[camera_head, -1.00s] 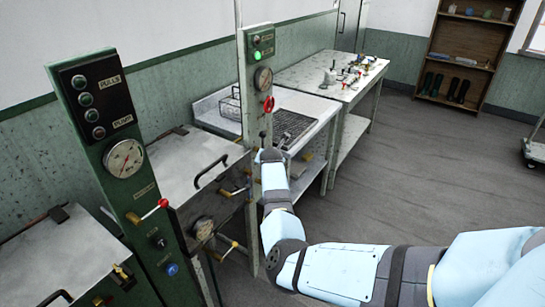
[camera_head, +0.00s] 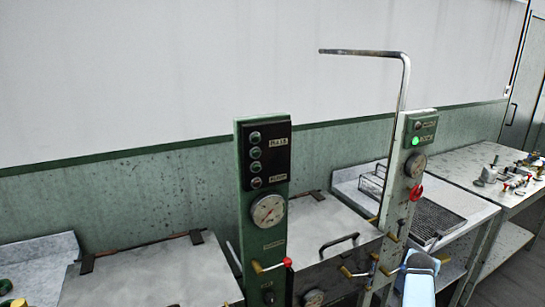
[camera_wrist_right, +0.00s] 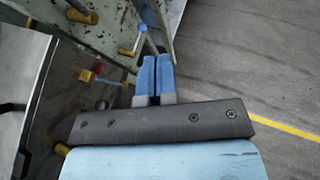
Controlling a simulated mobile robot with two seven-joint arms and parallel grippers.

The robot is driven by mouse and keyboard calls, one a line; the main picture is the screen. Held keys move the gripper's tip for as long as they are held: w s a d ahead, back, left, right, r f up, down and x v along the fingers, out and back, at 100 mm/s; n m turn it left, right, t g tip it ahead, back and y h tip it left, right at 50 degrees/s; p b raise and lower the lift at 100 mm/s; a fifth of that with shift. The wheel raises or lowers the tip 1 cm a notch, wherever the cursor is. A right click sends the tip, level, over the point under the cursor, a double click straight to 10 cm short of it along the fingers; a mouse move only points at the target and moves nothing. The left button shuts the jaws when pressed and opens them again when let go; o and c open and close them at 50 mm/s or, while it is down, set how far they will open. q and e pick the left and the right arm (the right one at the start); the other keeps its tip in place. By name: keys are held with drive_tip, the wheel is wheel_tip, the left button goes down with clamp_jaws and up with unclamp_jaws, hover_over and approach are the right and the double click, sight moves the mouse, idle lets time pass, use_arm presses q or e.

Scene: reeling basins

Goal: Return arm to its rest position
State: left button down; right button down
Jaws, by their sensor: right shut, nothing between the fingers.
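My right arm shows at the lower right of the head view, as a light blue link with a dark joint (camera_head: 422,263), in front of the right green control post (camera_head: 402,180). In the right wrist view my right gripper (camera_wrist_right: 156,60) has its two blue fingers together with nothing between them. Its fingertips are close to a lever with a blue end (camera_wrist_right: 146,36) on the green post; whether they touch it I cannot tell. My left gripper is out of view.
A left control post (camera_head: 262,215) with gauge and red-tipped lever (camera_head: 288,262) stands beside the lidded basins (camera_head: 150,275). A bent metal pipe (camera_head: 404,85) rises behind the right post. The wire-rack table (camera_head: 440,222) lies to its right. Grey floor (camera_wrist_right: 250,60) is clear beside my gripper.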

drive_tip(key=s+d+n+t+h, duration=0.2)
drive_tip(key=s+d+n+h, duration=0.1)
drive_tip(key=s+n, duration=0.4)
drive_tip(key=s+a+f+m+y, duration=0.3)
drive_tip(key=s+a+m+y, duration=0.1)
drive_tip(key=s+a+m, duration=0.6)
drive_tip(key=s+a+f+m+y, duration=0.4)
drive_tip(key=s+a+m, duration=0.7)
drive_tip(key=s+a, duration=0.3)
drive_tip(key=s+a+f+m+y, duration=0.3)
drive_tip(key=s+a+m+y, duration=0.3)
drive_tip(key=s+a+m, duration=0.4)
drive_tip(key=s+a, duration=0.2)
drive_tip(key=s, duration=0.1)
drive_tip(key=shift+f+p, duration=0.2)
drive_tip(key=shift+p, duration=0.15)
drive_tip(key=shift+s+a, duration=0.1)
